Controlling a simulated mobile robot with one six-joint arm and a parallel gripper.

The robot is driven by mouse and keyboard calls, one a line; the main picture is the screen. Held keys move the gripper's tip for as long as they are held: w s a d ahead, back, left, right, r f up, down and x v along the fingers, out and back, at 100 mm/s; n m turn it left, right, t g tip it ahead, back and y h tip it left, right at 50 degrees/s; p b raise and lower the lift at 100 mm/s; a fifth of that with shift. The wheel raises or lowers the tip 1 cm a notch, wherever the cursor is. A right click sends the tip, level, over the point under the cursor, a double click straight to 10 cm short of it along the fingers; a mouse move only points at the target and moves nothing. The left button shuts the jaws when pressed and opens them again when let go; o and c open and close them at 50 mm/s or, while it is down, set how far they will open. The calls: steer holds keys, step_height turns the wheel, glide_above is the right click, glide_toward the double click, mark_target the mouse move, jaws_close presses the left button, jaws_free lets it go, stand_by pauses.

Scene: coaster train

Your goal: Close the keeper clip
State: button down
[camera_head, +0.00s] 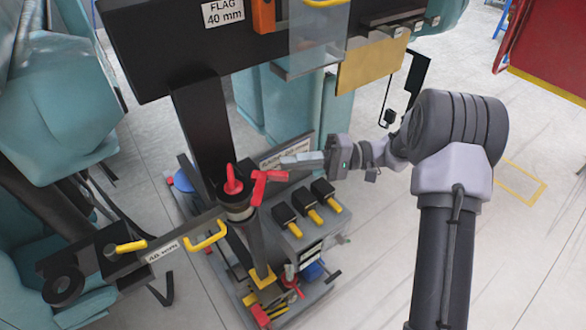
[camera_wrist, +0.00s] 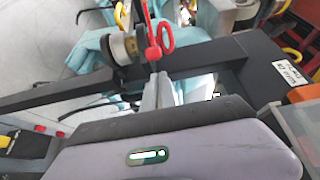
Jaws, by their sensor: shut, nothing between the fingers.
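A red pin (camera_head: 232,181) stands up from a dark round collar (camera_head: 236,199) at the foot of the dark post. A bent red piece (camera_head: 264,184), apparently the keeper clip, sticks out to the right of the collar. In the wrist view, a red loop-ended part (camera_wrist: 165,40) is beside a pale and dark cylinder (camera_wrist: 124,47); I cannot tell whether it is the clip or the pin. My gripper (camera_head: 284,162) is shut and empty, its tips just above and right of the bent red piece. In the wrist view its fingers (camera_wrist: 158,90) point toward the red part.
A dark bar (camera_head: 185,232) with yellow handles (camera_head: 207,236) extends left from the collar. Yellow-handled black blocks (camera_head: 306,207) sit on a grey cart below my gripper. A clear panel (camera_head: 317,42) and tan plate (camera_head: 370,66) hang above.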

steer(key=shift+s, duration=0.75)
